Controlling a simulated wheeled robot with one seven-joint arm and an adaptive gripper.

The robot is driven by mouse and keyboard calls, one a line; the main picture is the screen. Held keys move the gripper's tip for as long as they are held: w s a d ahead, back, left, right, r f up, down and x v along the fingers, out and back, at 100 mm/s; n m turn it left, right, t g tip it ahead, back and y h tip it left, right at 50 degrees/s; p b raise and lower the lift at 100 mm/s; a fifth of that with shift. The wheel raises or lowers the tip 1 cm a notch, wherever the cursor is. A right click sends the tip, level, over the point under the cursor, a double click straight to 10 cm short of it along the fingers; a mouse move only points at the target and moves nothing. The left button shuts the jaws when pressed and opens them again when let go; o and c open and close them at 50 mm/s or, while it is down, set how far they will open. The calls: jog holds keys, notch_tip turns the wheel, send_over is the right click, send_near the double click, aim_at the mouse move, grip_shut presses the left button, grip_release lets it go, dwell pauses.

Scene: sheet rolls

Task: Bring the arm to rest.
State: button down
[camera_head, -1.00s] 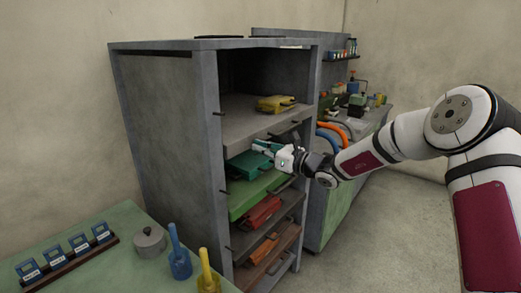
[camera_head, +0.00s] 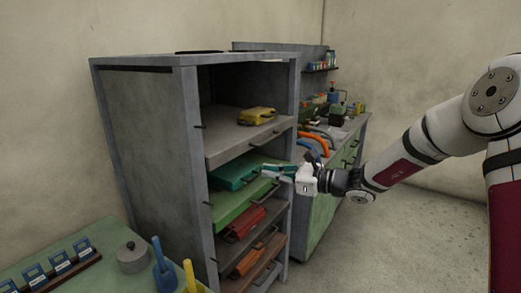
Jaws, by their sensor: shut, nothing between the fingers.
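My gripper (camera_head: 272,169) is at the right front edge of the open grey rack (camera_head: 148,150), its white body right of the shelves and its teal fingers pointing left. It is shut, with nothing held. Its fingertips are close to the green shelf (camera_head: 238,208) and a teal case (camera_head: 232,173) on it; I cannot tell whether they touch. My white and dark red arm reaches in from the right edge of the picture.
A yellow case (camera_head: 257,115) lies on the shelf above, and red (camera_head: 245,222) and orange (camera_head: 250,260) cases on lower shelves. A bench (camera_head: 335,185) with tools stands behind. A green table (camera_head: 95,262) is at front left. Floor at right is clear.

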jog(key=s+a+r+n+g+h, duration=0.1)
jog(key=s+r+n+g+h, duration=0.15)
jog(key=s+n, duration=0.55)
jog(key=s+a+r+n+g+h, duration=0.1)
jog(key=s+n+g+h, duration=0.25)
jog(key=s, duration=0.85)
jog(key=s+d+r+n+t+h, duration=0.2)
jog(key=s+d+n+h, duration=0.6)
jog(key=s+d, duration=0.8)
jog(key=s+n, duration=0.2)
jog(key=s, duration=0.1)
jog(key=shift+s+d+r+t+h, duration=0.15)
jog(key=shift+s+d+t+h, duration=0.15)
jog(key=shift+s+t+h, duration=0.1)
jog(key=shift+n, duration=0.25)
